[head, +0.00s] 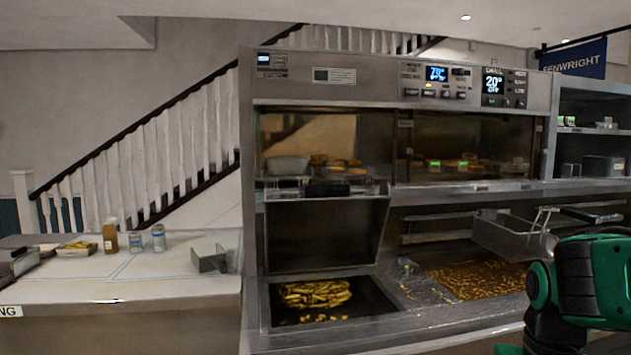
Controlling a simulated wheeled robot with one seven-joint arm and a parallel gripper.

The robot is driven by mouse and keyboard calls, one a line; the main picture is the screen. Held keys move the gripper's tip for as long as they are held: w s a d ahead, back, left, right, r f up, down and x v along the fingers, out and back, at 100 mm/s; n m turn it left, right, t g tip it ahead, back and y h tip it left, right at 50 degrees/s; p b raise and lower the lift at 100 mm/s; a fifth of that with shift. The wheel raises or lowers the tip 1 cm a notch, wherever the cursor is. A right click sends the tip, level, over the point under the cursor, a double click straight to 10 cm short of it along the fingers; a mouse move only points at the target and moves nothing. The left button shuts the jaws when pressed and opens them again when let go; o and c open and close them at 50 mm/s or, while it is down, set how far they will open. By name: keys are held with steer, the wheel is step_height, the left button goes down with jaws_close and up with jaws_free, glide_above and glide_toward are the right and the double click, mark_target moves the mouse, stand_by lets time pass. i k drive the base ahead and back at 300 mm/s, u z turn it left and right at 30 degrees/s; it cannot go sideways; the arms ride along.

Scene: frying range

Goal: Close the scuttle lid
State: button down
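The scuttle lid (325,240) is a dark steel-edged panel that stands raised, close to upright, at the back of the chip scuttle (372,297). The scuttle is open, and yellow chips (315,294) lie in its well, with a few loose ones near the front. A dark object shows at the lid's top edge; I cannot tell if it is a handle. My green and black arm is at the right edge, well to the right of the lid and apart from it. My gripper is not visible.
Right of the scuttle is a fryer pan (470,278) of brown oil, with a wire-handled basket (515,235) above it. A heated cabinet (470,150) overhangs behind. The left counter (150,280) holds a sauce bottle (110,236), two tins and a metal holder (208,262).

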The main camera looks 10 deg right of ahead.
mark_target(329, 227)
steer(key=i, duration=1.1)
steer(key=z, duration=0.1)
